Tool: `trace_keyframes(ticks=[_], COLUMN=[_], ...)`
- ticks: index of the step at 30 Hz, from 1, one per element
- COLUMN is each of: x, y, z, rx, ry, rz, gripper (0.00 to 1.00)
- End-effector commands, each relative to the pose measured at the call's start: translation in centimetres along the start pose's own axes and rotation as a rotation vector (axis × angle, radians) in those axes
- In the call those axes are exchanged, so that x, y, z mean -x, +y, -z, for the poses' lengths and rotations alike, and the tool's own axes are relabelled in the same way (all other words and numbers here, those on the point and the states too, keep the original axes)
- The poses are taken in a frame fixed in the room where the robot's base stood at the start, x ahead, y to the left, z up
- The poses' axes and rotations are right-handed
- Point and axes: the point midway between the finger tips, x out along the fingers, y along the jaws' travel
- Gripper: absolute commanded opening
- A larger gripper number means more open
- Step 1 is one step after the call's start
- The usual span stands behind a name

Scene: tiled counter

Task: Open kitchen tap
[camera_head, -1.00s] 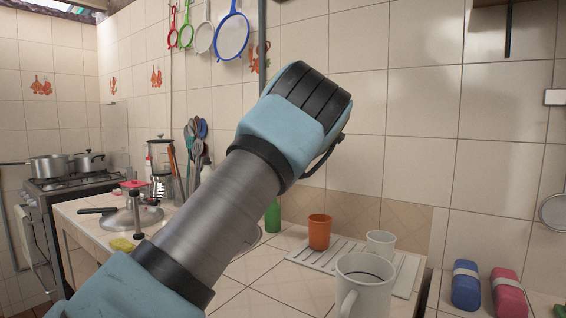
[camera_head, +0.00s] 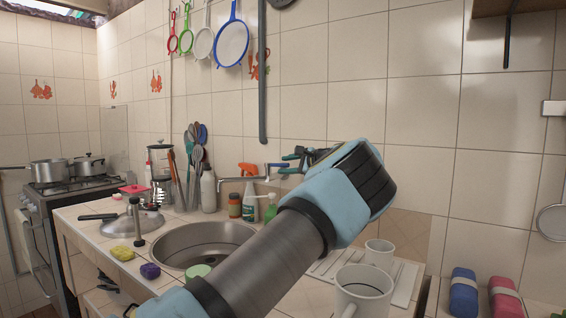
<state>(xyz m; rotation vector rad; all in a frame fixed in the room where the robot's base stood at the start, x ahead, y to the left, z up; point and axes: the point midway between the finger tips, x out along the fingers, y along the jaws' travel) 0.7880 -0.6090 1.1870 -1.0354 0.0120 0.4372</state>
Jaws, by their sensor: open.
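The kitchen tap (camera_head: 245,179) is a thin metal spout at the wall behind the round sink (camera_head: 195,243). It reaches left above the sink's back edge. A short metal part at its right end lies close to my gripper's fingers. My gripper (camera_head: 288,163) is at the end of my blue and grey arm, pointing left toward that part. It is open. The picture is too small to tell whether a finger touches the tap. My wrist hides part of the gripper, and my arm covers the counter to the right of the sink.
A spray bottle (camera_head: 249,201) with an orange head and a green bottle (camera_head: 270,207) stand under the tap. A white bottle (camera_head: 208,190) and utensils (camera_head: 197,155) stand to the left. White mugs (camera_head: 363,290) stand right of my arm. A vertical pipe (camera_head: 262,90) runs above.

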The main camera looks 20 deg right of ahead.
Motion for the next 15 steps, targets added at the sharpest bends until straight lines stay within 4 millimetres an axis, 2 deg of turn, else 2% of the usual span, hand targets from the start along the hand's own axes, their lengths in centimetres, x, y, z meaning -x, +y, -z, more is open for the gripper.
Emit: trace_keyframes(ticks=[6, 14, 15], x=[-1.6, -1.7, -1.7], y=[0.0, 0.1, 0.1], z=[0.0, 0.0, 0.0], rx=[0.0, 0.001, 0.001], ry=[0.0, 0.0, 0.0], rz=[-0.001, -0.001, -0.001], gripper=[0.47, 0.47, 0.44])
